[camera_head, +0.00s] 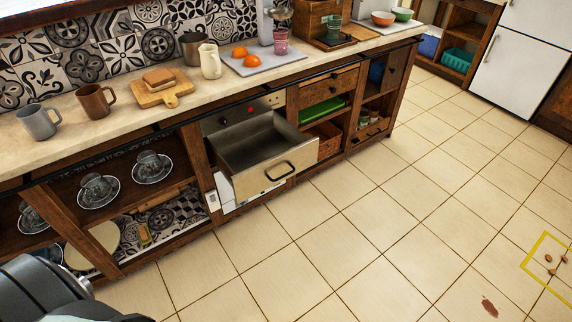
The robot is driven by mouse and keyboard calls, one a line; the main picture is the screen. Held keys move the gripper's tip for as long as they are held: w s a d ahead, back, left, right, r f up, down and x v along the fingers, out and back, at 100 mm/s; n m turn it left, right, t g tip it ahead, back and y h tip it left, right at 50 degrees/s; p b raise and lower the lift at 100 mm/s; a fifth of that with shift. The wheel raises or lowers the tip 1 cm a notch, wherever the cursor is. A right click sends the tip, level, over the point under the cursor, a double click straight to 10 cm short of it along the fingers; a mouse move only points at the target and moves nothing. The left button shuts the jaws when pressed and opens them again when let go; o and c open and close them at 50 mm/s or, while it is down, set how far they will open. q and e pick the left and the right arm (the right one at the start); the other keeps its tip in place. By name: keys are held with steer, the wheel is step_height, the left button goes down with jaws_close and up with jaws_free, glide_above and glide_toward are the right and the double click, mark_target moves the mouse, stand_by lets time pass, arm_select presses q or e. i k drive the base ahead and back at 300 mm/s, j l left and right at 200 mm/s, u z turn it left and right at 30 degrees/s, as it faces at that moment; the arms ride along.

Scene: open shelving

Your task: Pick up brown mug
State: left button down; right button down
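The brown mug (96,101) stands upright on the pale countertop (150,128) at the left, its handle pointing right. A grey mug (39,121) stands to its left, a small gap away. A wooden cutting board (178,96) with bread on it lies to its right. Neither of my grippers shows in the head view. A dark grey rounded part, likely mine, fills the lower left corner, well below the mug.
An open metal drawer (268,179) juts out from below the counter. Open shelves at the left hold glass cups on saucers (98,190). A cream pitcher (210,61) and a grey tray (285,64) with oranges stand farther right. The tiled floor (370,230) is mostly clear.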

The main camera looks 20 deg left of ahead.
mark_target(92, 98)
steer(key=u, duration=1.95)
